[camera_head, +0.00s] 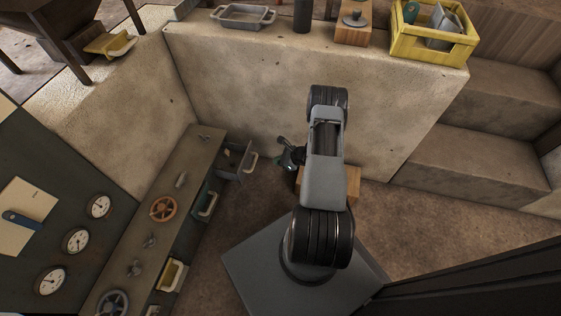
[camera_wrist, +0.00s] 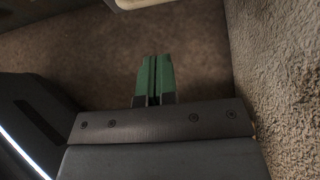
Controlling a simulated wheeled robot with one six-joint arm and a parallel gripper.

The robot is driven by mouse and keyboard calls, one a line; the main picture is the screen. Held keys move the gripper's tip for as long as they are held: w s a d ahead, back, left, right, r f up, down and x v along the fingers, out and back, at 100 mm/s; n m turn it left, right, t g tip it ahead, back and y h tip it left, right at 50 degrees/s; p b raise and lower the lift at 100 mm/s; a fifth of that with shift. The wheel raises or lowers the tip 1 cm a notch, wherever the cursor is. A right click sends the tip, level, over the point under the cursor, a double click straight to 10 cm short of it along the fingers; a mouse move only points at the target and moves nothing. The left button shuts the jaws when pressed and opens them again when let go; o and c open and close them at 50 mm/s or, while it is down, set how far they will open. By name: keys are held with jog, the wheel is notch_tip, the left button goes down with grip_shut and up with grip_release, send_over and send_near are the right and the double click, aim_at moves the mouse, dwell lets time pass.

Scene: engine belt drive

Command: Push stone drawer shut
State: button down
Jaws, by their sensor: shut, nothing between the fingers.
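A pale curved piece, likely the drawer's handle (camera_wrist: 140,3), shows at the top edge there, ahead of the fingertips. Most of the drawer is out of that view.
A teal-handled drawer (camera_head: 207,205) and a yellow drawer (camera_head: 172,275) sit along the same bench (camera_head: 185,185). The pale stone wall (camera_head: 240,85) rises close behind my gripper. A wooden block (camera_head: 353,183) lies near my arm. Brown floor is clear between bench and base.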

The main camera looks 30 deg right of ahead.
jog(key=r+b+x, duration=0.1)
jog(key=b+x, duration=0.2)
jog(key=x, duration=0.6)
jog(key=shift+w+a, duration=0.45)
jog(key=shift+r, duration=0.1)
jog(key=shift+a, duration=0.1)
